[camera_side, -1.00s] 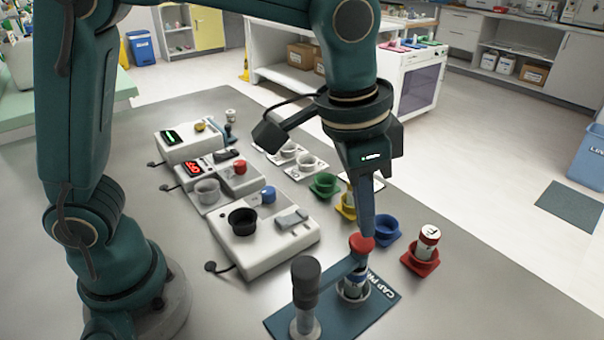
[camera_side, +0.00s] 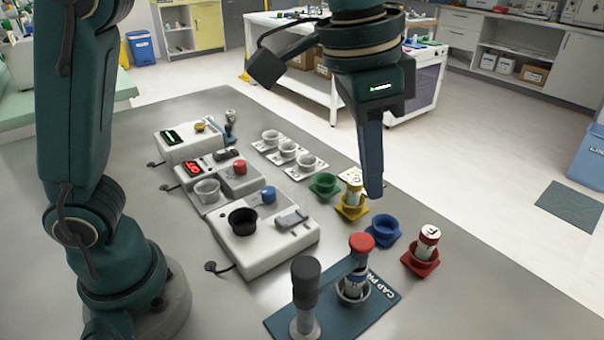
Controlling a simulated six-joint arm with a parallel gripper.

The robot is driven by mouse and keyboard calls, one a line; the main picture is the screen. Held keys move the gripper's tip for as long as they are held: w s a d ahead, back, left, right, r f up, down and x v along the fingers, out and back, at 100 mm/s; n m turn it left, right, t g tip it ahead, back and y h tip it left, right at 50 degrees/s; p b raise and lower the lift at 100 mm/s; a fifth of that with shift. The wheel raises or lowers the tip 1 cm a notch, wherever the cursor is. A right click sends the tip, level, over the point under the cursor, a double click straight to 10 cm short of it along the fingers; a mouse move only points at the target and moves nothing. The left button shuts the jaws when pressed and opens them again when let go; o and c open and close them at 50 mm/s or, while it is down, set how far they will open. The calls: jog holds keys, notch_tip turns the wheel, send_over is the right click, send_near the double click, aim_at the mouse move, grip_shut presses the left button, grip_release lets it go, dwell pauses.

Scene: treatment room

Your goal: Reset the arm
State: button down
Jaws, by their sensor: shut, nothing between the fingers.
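My gripper (camera_side: 374,194) is shut and empty. It points straight down, raised above the row of coloured holders, clear of the cap press. The black-topped post (camera_side: 306,280) of the press is to the left of the vial.
Coloured holders stand in a row: green (camera_side: 323,186), yellow (camera_side: 351,211), blue (camera_side: 384,230) and red (camera_side: 421,261). White devices (camera_side: 264,247) fill the table's middle.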

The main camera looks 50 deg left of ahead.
jog(key=s+a+r+n+t, duration=0.2)
jog(key=s+a+r+n, duration=0.15)
jog(key=a, duration=0.55)
jog(key=s+a+f+n+t+y, duration=0.1)
jog(key=s+a+f+n, duration=0.1)
jog(key=s+a+f, duration=0.2)
jog(key=s+f, duration=0.3)
jog(key=f, duration=0.2)
jog(key=shift+a+t, duration=0.2)
jog(key=shift+t, duration=0.1)
jog(key=shift+s+n, duration=0.1)
jog(key=shift+n, duration=0.15)
